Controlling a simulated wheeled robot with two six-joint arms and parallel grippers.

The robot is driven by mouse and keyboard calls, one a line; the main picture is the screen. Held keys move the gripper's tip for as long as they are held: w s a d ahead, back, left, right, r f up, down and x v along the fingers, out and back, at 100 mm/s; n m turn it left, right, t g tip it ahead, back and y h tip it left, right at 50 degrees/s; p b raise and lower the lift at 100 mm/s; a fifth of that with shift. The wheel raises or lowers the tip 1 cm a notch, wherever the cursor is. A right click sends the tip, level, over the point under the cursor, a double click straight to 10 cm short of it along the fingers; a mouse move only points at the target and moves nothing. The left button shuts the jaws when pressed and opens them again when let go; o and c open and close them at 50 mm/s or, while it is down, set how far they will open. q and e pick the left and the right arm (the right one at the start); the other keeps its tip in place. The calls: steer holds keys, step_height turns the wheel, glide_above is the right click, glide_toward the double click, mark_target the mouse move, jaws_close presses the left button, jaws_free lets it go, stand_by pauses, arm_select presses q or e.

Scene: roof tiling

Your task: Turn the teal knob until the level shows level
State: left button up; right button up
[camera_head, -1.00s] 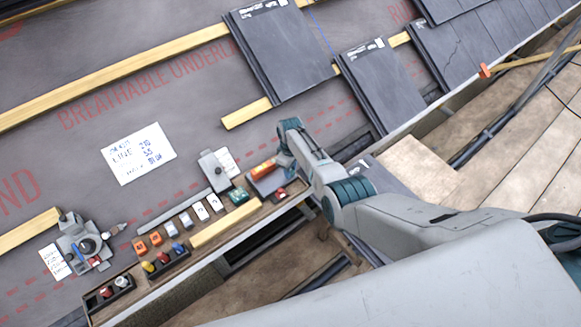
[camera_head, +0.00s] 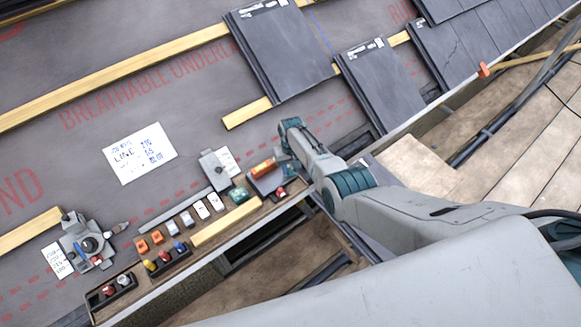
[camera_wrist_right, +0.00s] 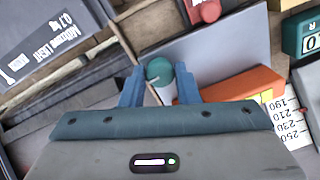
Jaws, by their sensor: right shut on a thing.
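The teal knob (camera_wrist_right: 159,71) shows in the right wrist view as a small round head between the two blue fingers of my right gripper (camera_wrist_right: 159,80). The fingers touch it from both sides. The knob stands at the near edge of a grey plate (camera_wrist_right: 228,52). An orange level (camera_wrist_right: 245,84) lies on that plate beside the right finger; its bubble cannot be made out. In the head view the level (camera_head: 263,168) sits on the grey fixture, with my right gripper (camera_head: 281,152) at its right end; the knob is hidden there. My left gripper is not in view.
A red knob (camera_wrist_right: 207,10) stands past the plate, and a green counter box (camera_wrist_right: 303,35) is at its right. In the head view a wooden tray (camera_head: 135,268) holds several small blocks and knobs. Slates (camera_head: 280,55) and battens lie up the roof.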

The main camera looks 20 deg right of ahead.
steer(key=shift+s+d+f+m, duration=0.1)
steer(key=shift+s+f+m, duration=0.15)
steer(key=shift+f+m, duration=0.05)
steer(key=o, duration=0.8)
steer(key=shift+o, duration=0.8)
steer(key=shift+w, duration=0.2)
steer(key=shift+r, duration=0.5)
step_height(320, 180, up, 10)
steer(key=p, duration=0.2)
steer(key=shift+w+d, duration=0.25)
steer(key=shift+f, duration=0.15)
